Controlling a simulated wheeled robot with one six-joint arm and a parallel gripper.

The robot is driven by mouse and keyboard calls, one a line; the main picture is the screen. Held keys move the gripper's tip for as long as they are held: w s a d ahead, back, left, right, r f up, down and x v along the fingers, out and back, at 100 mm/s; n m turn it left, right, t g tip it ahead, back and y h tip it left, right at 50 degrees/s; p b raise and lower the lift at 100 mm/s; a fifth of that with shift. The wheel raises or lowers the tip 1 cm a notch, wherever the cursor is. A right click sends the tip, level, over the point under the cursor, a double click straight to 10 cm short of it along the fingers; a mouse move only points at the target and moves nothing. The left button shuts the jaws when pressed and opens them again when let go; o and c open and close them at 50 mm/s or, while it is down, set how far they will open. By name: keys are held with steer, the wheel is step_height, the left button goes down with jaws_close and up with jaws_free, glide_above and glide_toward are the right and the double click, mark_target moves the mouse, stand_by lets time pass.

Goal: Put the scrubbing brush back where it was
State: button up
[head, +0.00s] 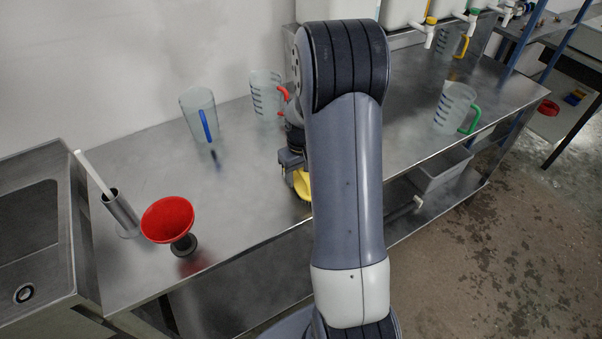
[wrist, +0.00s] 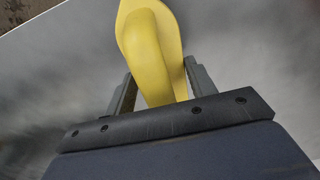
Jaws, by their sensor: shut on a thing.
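My gripper (wrist: 156,88) is shut on the yellow handle of the scrubbing brush (wrist: 150,50) in the wrist view. The handle sits between the two grey fingers and its wider part extends away from them. In the head view a yellow part of the brush (head: 303,185) shows beside my arm, over the front edge area of the steel table. My arm hides most of the gripper and the rest of the brush. I cannot tell whether the brush touches the table.
On the steel table (head: 240,215) stand a red funnel (head: 167,218), a metal cylinder (head: 121,210) with a white stick, and jugs with blue (head: 198,112), red (head: 266,95) and green (head: 452,105) handles. A sink (head: 30,220) is at left.

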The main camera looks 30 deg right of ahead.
steer(key=shift+f, duration=0.2)
steer(key=o, duration=1)
steer(key=shift+c, duration=0.2)
steer(key=shift+r, duration=0.1)
step_height(320, 180, up, 12)
steer(key=shift+r+b, duration=0.15)
steer(key=shift+b, duration=0.7)
